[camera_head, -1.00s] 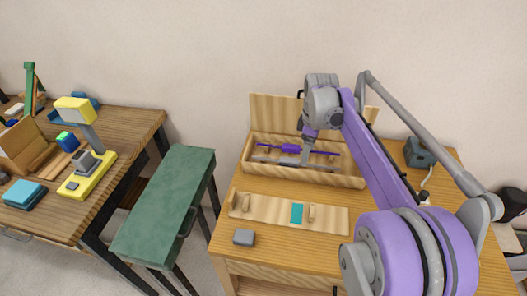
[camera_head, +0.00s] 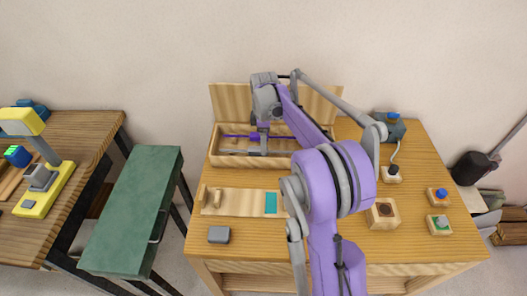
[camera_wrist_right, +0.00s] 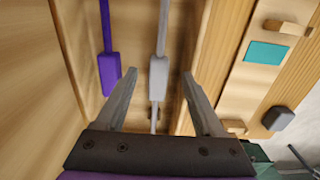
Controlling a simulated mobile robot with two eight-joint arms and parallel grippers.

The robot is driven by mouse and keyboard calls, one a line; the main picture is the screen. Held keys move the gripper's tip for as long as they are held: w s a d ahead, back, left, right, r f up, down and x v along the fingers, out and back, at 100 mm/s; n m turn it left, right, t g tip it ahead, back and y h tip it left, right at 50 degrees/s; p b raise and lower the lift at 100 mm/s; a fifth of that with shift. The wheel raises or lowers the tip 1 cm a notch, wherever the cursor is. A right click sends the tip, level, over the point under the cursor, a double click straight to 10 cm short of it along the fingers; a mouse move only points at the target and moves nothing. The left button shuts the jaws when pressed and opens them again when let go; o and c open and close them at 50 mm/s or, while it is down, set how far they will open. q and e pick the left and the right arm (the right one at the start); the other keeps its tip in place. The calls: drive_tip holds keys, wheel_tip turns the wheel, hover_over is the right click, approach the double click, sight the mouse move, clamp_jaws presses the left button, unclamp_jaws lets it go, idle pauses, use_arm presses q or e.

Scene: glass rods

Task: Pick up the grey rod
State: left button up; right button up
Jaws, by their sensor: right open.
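The grey rod (camera_wrist_right: 158,75), with a thicker grey block along it, lies inside an open wooden box (camera_head: 232,160). My right gripper (camera_wrist_right: 160,73) is open, with one finger on each side of the rod's block in the right wrist view. A gap shows on both sides, and I cannot tell the height between fingers and rod. A purple rod (camera_wrist_right: 108,72) with a purple block lies beside it, outside the left finger; it also shows in the head view (camera_head: 236,136). In the head view my arm hides much of the grey rod. My left gripper is out of view.
The box's raised lid (camera_head: 228,102) stands behind it. In front lie a wooden board with a teal patch (camera_head: 271,203) and a grey block (camera_head: 219,234). Several small button blocks (camera_head: 438,196) stand at the table's right. A green bench (camera_head: 130,210) stands left.

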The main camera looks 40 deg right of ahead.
drive_tip(key=shift+w+f, duration=0.1)
drive_tip(key=shift+f, duration=1.3)
clamp_jaws()
